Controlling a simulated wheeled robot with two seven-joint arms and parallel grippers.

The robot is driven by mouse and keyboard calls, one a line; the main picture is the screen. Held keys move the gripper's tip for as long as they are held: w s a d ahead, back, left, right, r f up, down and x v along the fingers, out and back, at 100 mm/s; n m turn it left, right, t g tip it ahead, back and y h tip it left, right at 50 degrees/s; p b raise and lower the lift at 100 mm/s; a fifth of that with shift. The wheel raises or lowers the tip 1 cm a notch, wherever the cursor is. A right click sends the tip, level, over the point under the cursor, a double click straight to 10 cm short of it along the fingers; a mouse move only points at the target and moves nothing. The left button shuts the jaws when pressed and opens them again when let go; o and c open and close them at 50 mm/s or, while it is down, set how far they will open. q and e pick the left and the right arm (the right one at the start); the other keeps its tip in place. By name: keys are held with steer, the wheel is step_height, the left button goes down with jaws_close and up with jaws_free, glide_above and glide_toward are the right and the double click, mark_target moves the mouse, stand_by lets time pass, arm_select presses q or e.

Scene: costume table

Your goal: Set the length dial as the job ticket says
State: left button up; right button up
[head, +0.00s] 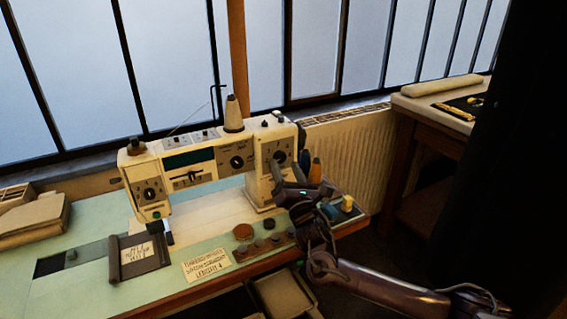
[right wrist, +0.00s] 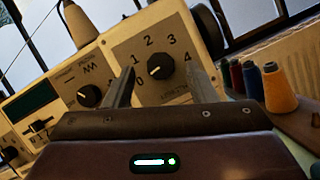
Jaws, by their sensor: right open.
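The length dial (right wrist: 160,67) is a black round knob with a white pointer line on the sewing machine's (head: 205,160) right-hand panel. Numbers 0 to 4 ring it, and the pointer slants to the lower left, on the 0 side. The dial also shows in the head view (head: 279,157). My right gripper (head: 289,174) is open in front of the panel. In the right wrist view its fingers (right wrist: 160,86) stand on either side below the dial, with nothing between them. A paper card (head: 207,265) lies on the table; its last line seems to end in 4, the rest is too blurred. My left gripper is out of view.
A dark holder with another written card (head: 138,255) lies left of the paper card. Thread spools, one orange (right wrist: 279,88), stand right of the machine. Another dial (right wrist: 90,95) is to the left on the machine.

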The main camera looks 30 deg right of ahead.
mark_target(280, 157)
steer(key=shift+x, duration=1.1)
steer(key=shift+w, duration=0.1)
steer(key=c, duration=1)
steer(key=shift+o, duration=0.2)
